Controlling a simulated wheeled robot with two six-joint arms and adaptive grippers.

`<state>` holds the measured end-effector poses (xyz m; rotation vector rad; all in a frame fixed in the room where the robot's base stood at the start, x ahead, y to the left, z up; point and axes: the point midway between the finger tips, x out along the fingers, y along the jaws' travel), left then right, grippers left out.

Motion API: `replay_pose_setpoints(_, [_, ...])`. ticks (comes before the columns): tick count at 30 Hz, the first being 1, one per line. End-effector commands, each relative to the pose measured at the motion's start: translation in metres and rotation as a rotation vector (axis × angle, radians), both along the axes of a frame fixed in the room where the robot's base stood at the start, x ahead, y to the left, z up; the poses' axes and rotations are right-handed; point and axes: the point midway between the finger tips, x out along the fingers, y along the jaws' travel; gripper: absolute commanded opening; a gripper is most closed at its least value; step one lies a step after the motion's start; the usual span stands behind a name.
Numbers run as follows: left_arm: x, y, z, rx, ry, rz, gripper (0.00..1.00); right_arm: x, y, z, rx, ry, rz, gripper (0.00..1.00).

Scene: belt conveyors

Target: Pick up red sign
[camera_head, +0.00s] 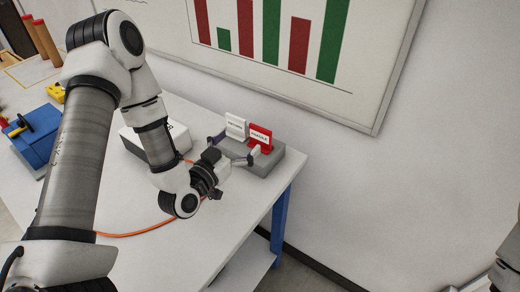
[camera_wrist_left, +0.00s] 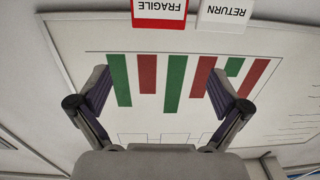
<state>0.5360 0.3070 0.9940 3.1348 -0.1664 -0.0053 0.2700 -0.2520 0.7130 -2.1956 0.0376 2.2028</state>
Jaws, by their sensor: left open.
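The red sign (camera_head: 260,138), with a white label, stands upright on a grey block (camera_head: 264,163) near the table's far right corner. In the left wrist view the red sign (camera_wrist_left: 160,13) reads FRAGILE upside down at the top edge, partly cut off. A white sign (camera_head: 236,126) stands beside it on the left, and in the left wrist view the white sign (camera_wrist_left: 226,12) reads RETURN. My left gripper (camera_head: 235,146) is open and empty, its fingers spread close in front of the signs. Its fingers (camera_wrist_left: 164,92) show apart in the left wrist view. My right gripper does not show.
The white table (camera_head: 240,205) is clear in front of the block. An orange cable (camera_head: 140,233) crosses it. A white box (camera_head: 135,143) lies behind my left arm. A blue box (camera_head: 38,135) is at far left. A whiteboard (camera_head: 375,75) hangs on the wall behind.

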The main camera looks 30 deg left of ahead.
Motion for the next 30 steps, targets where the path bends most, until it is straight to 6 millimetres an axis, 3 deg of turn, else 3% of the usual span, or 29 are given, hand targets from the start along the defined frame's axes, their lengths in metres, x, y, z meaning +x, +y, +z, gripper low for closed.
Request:
replay_pose_setpoints(1, [0.0,0.0,-0.016,0.0,0.0,0.0,1.0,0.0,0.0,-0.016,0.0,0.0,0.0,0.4])
replay_pose_setpoints(4, [0.001,0.0,-0.024,0.001,-0.001,-0.001,1.0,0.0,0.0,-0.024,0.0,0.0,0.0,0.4])
replay_pose_setpoints(11, [0.029,-0.004,-0.02,0.005,-0.003,-0.003,1.0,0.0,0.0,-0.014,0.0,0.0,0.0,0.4])
replay_pose_setpoints(18, [0.07,-0.008,-0.021,0.004,-0.002,-0.002,1.0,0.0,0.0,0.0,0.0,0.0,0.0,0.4])
replay_pose_setpoints(26, [0.078,-0.009,-0.024,-0.001,0.0,0.0,1.0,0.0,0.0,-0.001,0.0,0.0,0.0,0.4])
replay_pose_setpoints(28, [0.078,-0.009,-0.024,-0.001,0.0,0.0,0.82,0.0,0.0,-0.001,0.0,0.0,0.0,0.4])
replay_pose_setpoints(30, [0.078,-0.009,-0.023,-0.001,0.0,0.0,0.57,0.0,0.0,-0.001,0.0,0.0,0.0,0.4])
